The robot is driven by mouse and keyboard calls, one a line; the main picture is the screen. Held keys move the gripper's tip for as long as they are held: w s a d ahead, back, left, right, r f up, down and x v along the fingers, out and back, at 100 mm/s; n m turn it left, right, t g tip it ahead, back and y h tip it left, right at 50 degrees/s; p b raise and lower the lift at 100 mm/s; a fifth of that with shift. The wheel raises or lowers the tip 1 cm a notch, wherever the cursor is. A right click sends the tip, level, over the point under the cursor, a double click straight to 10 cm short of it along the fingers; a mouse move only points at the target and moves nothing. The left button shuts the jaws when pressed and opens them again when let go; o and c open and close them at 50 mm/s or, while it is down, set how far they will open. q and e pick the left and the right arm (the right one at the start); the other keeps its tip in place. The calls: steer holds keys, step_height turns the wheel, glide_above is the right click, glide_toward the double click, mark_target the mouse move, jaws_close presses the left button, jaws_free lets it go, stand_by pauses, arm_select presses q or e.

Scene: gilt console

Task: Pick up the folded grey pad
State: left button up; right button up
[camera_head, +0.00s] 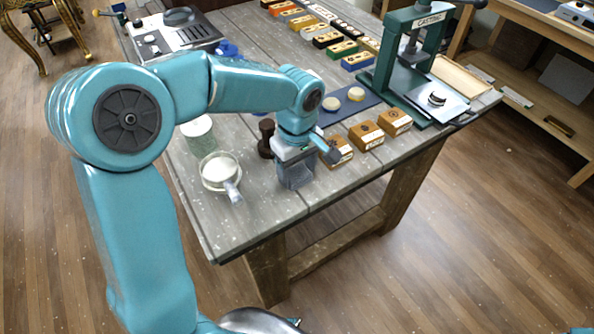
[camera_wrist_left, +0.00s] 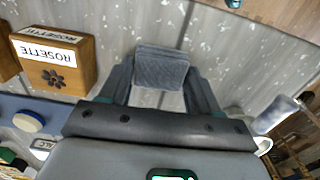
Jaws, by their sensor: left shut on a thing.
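The folded grey pad (camera_wrist_left: 160,69) is a small, ribbed dark-grey block in the left wrist view. My left gripper (camera_wrist_left: 158,84) is shut on it, with one finger against each side. In the head view my left gripper (camera_head: 294,176) points down near the table's front edge, and a grey patch between its fingers is the pad, mostly hidden. I cannot tell whether the pad touches the tabletop or is just above it. My right gripper is not in view.
Wooden stamp blocks (camera_head: 366,135) stand just right of my left gripper; one reads ROSETTE (camera_wrist_left: 55,62). A glass dish (camera_head: 217,172), a jar (camera_head: 199,137) and a dark brown piece (camera_head: 266,139) stand to the left. A green press (camera_head: 408,60) stands behind. The table's front strip (camera_head: 255,215) is clear.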

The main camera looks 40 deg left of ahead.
mark_target(297, 172)
arm_select(q)
step_height(297, 172, up, 20)
steer(key=p, duration=0.2)
steer(key=o, duration=0.4)
steer(key=c, duration=0.3)
